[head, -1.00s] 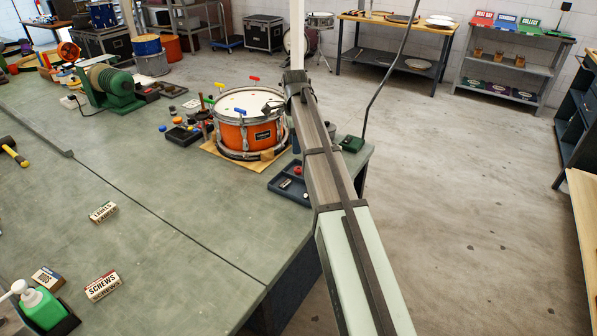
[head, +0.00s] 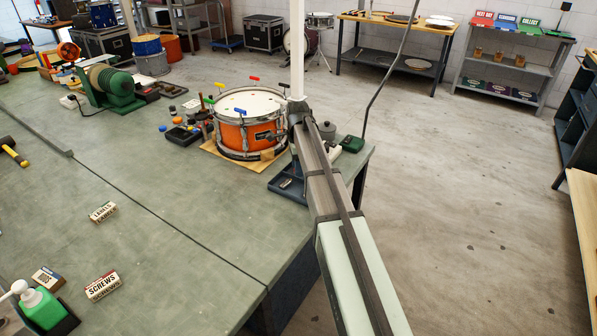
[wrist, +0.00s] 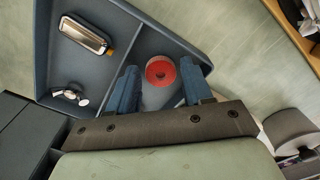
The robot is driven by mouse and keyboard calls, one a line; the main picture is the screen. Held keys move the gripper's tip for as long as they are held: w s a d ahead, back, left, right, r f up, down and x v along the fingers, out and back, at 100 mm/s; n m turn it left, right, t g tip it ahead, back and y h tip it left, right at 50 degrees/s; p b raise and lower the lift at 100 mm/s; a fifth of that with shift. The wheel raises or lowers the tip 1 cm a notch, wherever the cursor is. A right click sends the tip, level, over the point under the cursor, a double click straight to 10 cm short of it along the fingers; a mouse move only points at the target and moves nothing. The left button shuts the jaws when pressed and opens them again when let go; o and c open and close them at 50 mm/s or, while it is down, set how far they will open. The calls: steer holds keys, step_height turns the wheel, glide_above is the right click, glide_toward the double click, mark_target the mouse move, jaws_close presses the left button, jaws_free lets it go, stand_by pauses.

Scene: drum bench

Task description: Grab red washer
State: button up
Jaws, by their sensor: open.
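In the wrist view the red washer (wrist: 160,71), a red disc with a small pale centre, lies in a compartment of the dark blue tray (wrist: 182,48). My gripper (wrist: 160,88) is open, with one blue finger to the left of the washer and one to the right. The washer sits between them near the fingertips, and I cannot tell whether either touches it. In the head view the tray (head: 273,185) stands at the bench's right corner, partly hidden behind my arm. The washer is hidden there.
The tray's other compartment holds a metal-framed oblong piece (wrist: 86,36) and a small shiny metal part (wrist: 71,94). A divider (wrist: 122,52) separates the compartments. An orange drum (head: 247,130) stands left of my arm, and a green box (head: 352,144) lies to its right.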

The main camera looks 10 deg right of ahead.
steer(key=shift+f, duration=0.15)
steer(key=shift+c, duration=0.2)
steer(key=c, duration=0.8)
steer(key=shift+o, duration=0.2)
